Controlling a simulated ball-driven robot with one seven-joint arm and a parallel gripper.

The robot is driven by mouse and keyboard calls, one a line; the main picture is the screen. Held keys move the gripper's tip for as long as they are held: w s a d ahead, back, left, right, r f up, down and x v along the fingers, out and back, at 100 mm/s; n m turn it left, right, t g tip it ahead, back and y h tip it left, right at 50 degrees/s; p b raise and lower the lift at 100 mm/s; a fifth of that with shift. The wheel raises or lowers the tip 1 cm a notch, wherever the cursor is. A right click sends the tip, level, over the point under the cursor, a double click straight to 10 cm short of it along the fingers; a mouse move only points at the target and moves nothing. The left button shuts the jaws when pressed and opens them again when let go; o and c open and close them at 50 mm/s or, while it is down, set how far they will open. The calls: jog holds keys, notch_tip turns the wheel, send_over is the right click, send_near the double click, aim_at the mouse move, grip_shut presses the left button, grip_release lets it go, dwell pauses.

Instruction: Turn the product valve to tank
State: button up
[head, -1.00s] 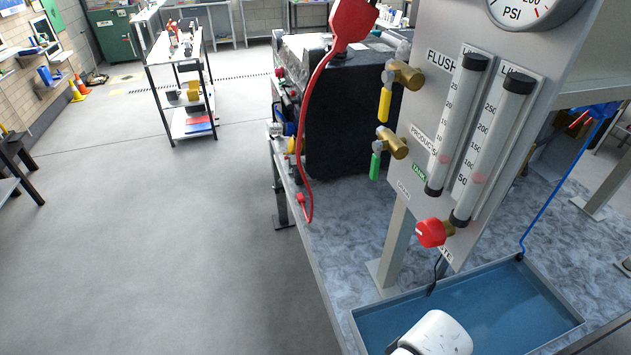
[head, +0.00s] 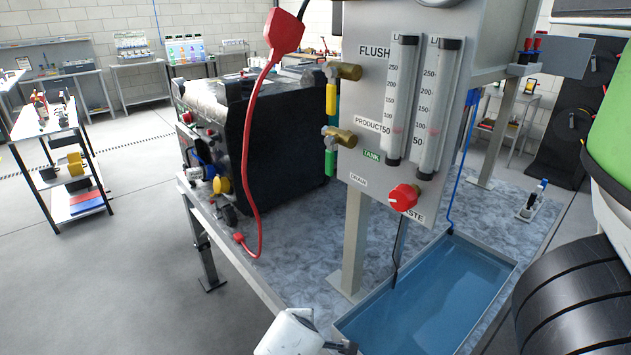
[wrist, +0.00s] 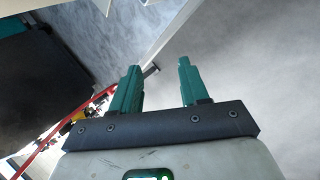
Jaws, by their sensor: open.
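The product valve is a brass body (head: 339,137) with a green handle (head: 330,163), on the left side of the grey panel (head: 375,25) in the head view. The handle hangs straight down, beside the green TANK label (head: 371,155); a DRAIN label (head: 358,180) is below. My gripper (wrist: 157,68) shows in the wrist view with two green fingers apart and nothing between them. In the head view only a white part of my arm shows at the bottom edge, well below the valve; the fingers cannot be made out there.
A flush valve with a yellow handle (head: 330,96) sits just above. A red knob (head: 403,197) is on the panel's lower part. A red cable (head: 256,150) hangs left of the valves, before a black box (head: 285,140). A blue tray (head: 435,290) lies below the panel.

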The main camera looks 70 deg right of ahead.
jog(key=w+d+r+n+g+h+b, duration=0.1)
jog(key=w+d+r+n+h+b, duration=0.2)
jog(key=d+r+h+b, duration=0.25)
jog(key=n+g+h+b, duration=0.5)
jog(key=g+h, duration=0.2)
jog(key=g, duration=0.6)
send_near(327, 166)
jog(key=shift+t, duration=0.3)
jog(key=p+x, duration=0.1)
jog(key=x, duration=0.9)
jog(key=shift+s+d+r, duration=0.1)
jog(key=shift+s+r, duration=0.1)
jog(key=shift+s, duration=0.05)
grip_shut()
